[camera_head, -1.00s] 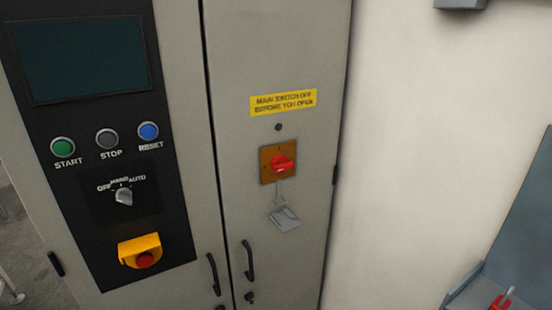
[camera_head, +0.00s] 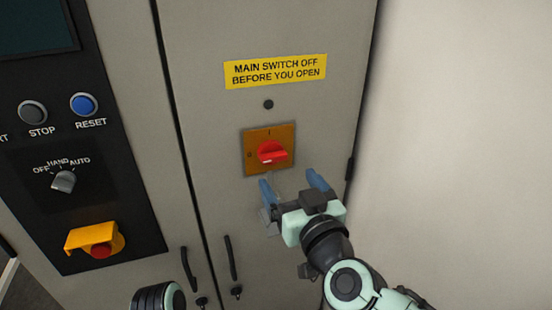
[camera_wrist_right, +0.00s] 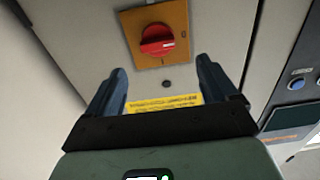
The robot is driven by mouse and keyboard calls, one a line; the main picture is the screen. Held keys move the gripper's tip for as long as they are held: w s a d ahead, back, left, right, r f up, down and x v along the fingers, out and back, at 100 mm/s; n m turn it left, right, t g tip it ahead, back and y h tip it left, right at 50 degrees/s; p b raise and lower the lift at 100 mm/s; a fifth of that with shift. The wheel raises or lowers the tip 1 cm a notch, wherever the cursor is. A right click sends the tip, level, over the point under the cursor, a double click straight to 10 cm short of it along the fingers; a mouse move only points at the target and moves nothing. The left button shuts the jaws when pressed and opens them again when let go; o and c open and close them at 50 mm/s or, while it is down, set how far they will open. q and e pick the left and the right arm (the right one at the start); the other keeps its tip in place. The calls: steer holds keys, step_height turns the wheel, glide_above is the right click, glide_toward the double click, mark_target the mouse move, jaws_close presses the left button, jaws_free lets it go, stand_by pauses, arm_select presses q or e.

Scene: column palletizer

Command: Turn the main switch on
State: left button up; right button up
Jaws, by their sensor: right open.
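The main switch is a red rotary knob (camera_head: 272,152) on an orange-brown square plate (camera_head: 284,132) on the grey cabinet door. Its grip bar lies roughly sideways, and a small mark shows at the plate's top. My right gripper (camera_head: 293,185) is open and empty, with its blue fingers just below and right of the plate, apart from the knob in the picture. In the right wrist view, the knob (camera_wrist_right: 157,40) sits beyond the gap between the open fingers (camera_wrist_right: 162,72). My left gripper is out of view.
A yellow warning label (camera_head: 276,71) is above the switch. Door handles (camera_head: 231,258) are lower left. The panel at left has a blue reset button (camera_head: 84,104) and an emergency stop (camera_head: 101,250).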

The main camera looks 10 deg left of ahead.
mark_target(275, 160)
steer(key=x, duration=0.9)
steer(key=shift+w+f, duration=0.1)
steer(key=shift+w, duration=0.2)
steer(key=c, duration=1.1)
